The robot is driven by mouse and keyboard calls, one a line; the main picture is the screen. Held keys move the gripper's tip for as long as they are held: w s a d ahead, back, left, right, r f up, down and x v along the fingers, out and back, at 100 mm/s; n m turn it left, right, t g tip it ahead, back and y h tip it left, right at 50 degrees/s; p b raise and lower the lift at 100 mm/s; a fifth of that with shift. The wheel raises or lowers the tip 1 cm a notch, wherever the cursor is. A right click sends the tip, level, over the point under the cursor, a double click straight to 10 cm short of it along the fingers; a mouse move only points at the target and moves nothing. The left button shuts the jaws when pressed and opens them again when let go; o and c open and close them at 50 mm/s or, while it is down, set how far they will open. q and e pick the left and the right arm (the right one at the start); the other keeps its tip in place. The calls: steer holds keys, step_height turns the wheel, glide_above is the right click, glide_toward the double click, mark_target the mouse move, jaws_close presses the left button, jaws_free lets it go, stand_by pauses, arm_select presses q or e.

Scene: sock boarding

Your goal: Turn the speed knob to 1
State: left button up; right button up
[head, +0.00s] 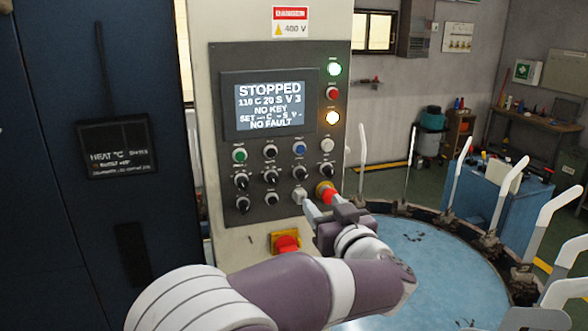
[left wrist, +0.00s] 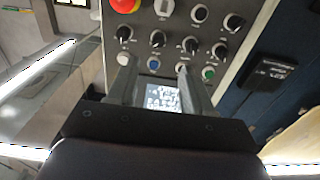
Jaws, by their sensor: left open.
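The display (head: 269,103) reads STOPPED, 110 C 20 S V 3, NO KEY, NO FAULT. My left gripper (head: 319,206) is open and empty, in front of the panel's lower right by the red button. In the left wrist view, upside down, the open fingers (left wrist: 157,70) point at the panel, with knobs (left wrist: 190,45) beyond their tips.
The red button (head: 327,192) also shows in the left wrist view (left wrist: 125,5). A red switch on a yellow plate (head: 286,243) sits below the panel. A round blue table (head: 440,262) with upright white boards stands right. A dark cabinet (head: 70,230) stands left.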

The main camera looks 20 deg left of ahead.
arm_select(q)
steer(key=p, duration=0.3)
glide_toward(304, 178)
steer(key=x, duration=0.3)
steer(key=p+x, duration=0.2)
steer(key=x, duration=0.4)
steer(key=shift+w+a, duration=0.15)
steer(key=shift+w, duration=0.05)
steer(key=shift+s+d+r, duration=0.15)
steer(key=shift+s+d, duration=0.1)
steer(key=shift+s, duration=0.05)
jaws_close()
arm_select(e)
steer(key=r, duration=0.5)
steer(key=shift+s+d+r, duration=0.1)
steer(key=shift+s+d, duration=0.2)
steer(key=shift+s, duration=0.1)
